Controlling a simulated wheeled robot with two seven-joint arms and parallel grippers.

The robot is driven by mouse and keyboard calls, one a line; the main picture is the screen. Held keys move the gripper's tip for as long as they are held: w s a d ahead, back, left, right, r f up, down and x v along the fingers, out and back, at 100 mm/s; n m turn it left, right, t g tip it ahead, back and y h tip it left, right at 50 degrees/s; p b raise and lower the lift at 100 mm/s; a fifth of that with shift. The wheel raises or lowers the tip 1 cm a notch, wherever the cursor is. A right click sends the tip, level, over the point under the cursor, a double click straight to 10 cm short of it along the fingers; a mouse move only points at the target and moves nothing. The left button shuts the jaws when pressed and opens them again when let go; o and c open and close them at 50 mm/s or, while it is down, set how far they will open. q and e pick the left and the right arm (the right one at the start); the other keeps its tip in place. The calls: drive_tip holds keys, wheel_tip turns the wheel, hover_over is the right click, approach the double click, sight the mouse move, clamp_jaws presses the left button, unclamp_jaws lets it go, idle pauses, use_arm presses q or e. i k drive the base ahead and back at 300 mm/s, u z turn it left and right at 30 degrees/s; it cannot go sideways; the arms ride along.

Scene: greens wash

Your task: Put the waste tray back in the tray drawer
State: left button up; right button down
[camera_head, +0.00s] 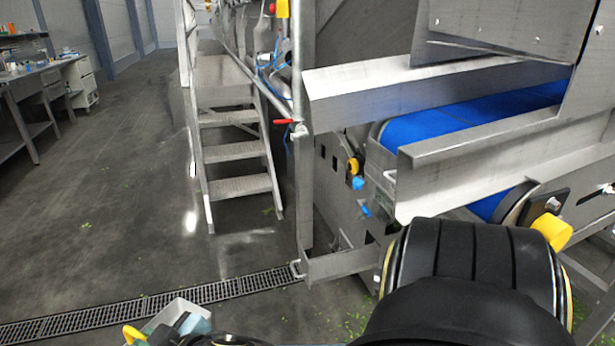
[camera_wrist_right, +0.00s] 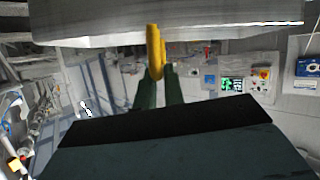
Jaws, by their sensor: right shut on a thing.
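In the right wrist view my right gripper (camera_wrist_right: 156,88) has its two dark green fingers closed on a yellow handle (camera_wrist_right: 155,45). The handle meets a large pale grey body (camera_wrist_right: 200,28) across the top, which looks like the waste tray. Only part of that body shows, and its contents are hidden. In the head view a pale grey box-like piece (camera_head: 176,310) and a yellow piece (camera_head: 133,335) show at the bottom left edge, beside dark teal parts. They are cut off, and I cannot tell exactly what they are. I cannot make out the tray drawer or my left gripper.
A steel machine frame with a blue conveyor belt (camera_head: 470,112) stands at the right. Steel steps (camera_head: 238,153) stand behind a floor drain grate (camera_head: 220,296). A workbench (camera_head: 40,80) is at the far left. The floor between bench and steps is open.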

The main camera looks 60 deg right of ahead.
sight(345, 263)
drive_tip(key=z, duration=0.1)
drive_tip(key=i, duration=2.15)
drive_tip(key=z, duration=3.25)
drive_tip(key=i, duration=1)
drive_tip(key=z, duration=5.65)
